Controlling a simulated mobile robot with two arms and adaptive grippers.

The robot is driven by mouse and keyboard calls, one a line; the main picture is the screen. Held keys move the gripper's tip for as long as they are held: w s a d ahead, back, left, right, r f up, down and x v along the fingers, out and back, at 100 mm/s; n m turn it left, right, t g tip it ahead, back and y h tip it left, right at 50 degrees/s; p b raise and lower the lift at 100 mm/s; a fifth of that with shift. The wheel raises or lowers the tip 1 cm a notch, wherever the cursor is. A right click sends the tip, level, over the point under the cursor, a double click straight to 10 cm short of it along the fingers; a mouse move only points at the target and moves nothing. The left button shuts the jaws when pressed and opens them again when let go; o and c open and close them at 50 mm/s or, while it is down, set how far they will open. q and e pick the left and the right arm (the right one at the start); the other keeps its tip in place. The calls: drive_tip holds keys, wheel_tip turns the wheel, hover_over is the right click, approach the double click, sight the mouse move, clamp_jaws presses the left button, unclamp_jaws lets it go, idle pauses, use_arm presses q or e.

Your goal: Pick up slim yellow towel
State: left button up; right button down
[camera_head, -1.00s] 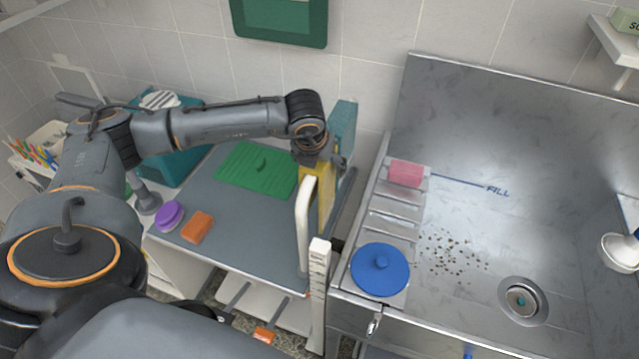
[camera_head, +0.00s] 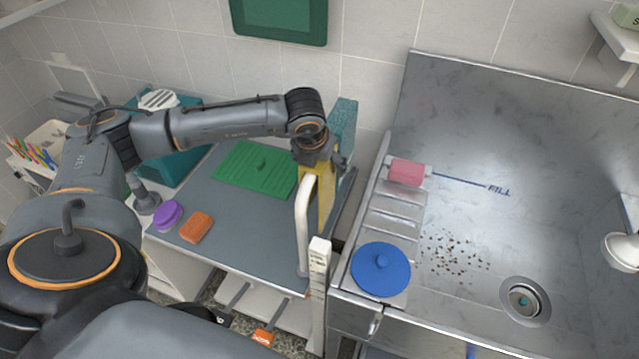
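The slim yellow towel (camera_head: 326,200) hangs upright at the right end of the grey table, behind a white curved rail (camera_head: 302,225). A teal towel (camera_head: 343,125) stands behind it. My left gripper (camera_head: 325,165) points down at the top of the yellow towel, and its fingers are partly hidden by the wrist and the towel. Whether they are closed on it cannot be made out. My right gripper is not in view.
The grey table (camera_head: 215,215) holds a green mat (camera_head: 258,170), an orange sponge (camera_head: 196,227) and a purple round item (camera_head: 167,215). The steel sink (camera_head: 480,180) at the right has a blue lid (camera_head: 380,269) and a pink roll (camera_head: 406,172) on its left ledge.

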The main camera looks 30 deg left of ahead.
use_arm(q)
drive_tip(key=shift+c, duration=0.2)
clamp_jaws()
